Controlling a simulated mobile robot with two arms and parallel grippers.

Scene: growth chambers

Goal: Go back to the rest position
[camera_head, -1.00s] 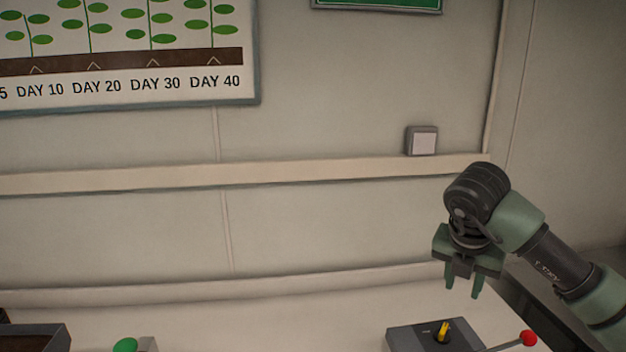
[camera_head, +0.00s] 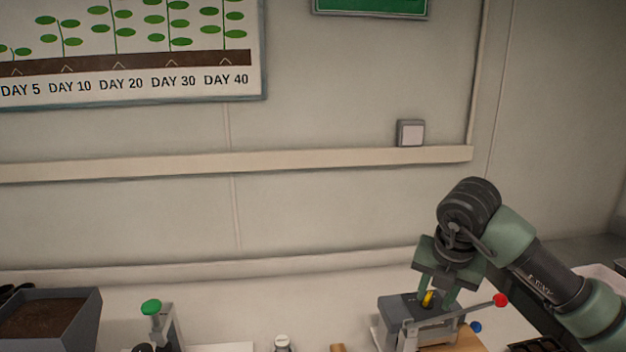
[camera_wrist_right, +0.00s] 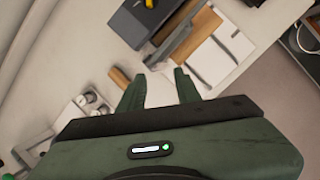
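My right gripper (camera_head: 437,294) hangs over the bench at the right of the head view, fingers pointing down. In the right wrist view the two green fingers (camera_wrist_right: 160,92) stand apart with nothing between them, so it is open and empty. In the head view the fingertips overlap a dark grey box (camera_head: 395,308) with a yellow knob (camera_head: 428,299). In the right wrist view that box (camera_wrist_right: 132,24) lies clear beyond the fingers. My left gripper is in neither view.
A lever with a red ball (camera_head: 501,300) rises beside the box, above a wooden board (camera_head: 462,338). A soil tray (camera_head: 88,322) and a green-topped device (camera_head: 151,307) stand at the left. The wall carries a plant chart (camera_head: 258,60) and a small switch (camera_head: 411,133).

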